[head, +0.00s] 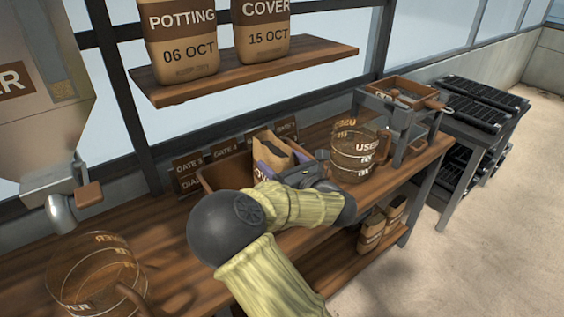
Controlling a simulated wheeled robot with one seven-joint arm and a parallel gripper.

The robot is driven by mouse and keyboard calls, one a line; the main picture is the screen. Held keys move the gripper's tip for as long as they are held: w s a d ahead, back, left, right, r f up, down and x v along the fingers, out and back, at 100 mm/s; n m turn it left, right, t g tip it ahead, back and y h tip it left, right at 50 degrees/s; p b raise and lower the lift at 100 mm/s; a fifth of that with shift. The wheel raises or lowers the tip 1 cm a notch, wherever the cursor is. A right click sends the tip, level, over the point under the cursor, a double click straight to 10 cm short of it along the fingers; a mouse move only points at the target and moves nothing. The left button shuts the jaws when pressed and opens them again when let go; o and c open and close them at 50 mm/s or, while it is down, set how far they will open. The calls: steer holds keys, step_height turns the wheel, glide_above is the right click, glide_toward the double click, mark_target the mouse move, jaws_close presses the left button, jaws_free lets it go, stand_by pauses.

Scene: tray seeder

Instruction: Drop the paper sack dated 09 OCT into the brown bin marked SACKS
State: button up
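A kraft paper sack (271,148) with a dark band is between the purple fingers of my gripper (279,164). The fingers appear closed on its sides. Only a few letters of its print show and its date is hidden. A brown open bin (213,177) stands on the bench around and behind the sack. The sack is in or just over the bin; I cannot tell which. My arm covers the bin's front, and no SACKS marking is visible. Sacks reading POTTING 06 OCT (181,40) and COVER 15 OCT (262,30) stand on the upper shelf.
A clear jug (356,158) stands right of the bin, beside a grey stand with a wooden tray (400,92). Another clear jug (95,275) is at front left, below a hopper (40,90). Gate cards (188,170) stand behind. Small sacks (371,232) sit on the lower shelf.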

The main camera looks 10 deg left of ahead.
steer(key=shift+s+f, duration=0.1)
steer(key=shift+f, duration=0.45)
steer(key=shift+r+p, duration=0.75)
steer(key=shift+p, duration=0.05)
steer(key=b+v, duration=0.1)
steer(key=v, duration=1)
steer(key=shift+d+r, duration=0.25)
steer(key=shift+d, duration=0.1)
steer(key=shift+s, duration=0.1)
steer(key=w+d+f+m+h, duration=0.2)
steer(key=d+f+m+h, duration=0.35)
steer(key=d+m, duration=0.5)
steer(key=w+d+f+m+h, duration=0.2)
steer(key=d+f+m+h, duration=0.2)
steer(key=d+m+h, duration=0.7)
steer(key=s+a+m+g+y, duration=0.1)
steer(key=s+m+g, duration=0.8)
steer(key=s+m, duration=1)
steer(key=m+y, duration=0.1)
steer(key=m, duration=0.3)
steer(key=shift+s+a+f+y, duration=0.3)
steer(key=shift+s+f+y, duration=0.05)
steer(key=shift+f, duration=0.05)
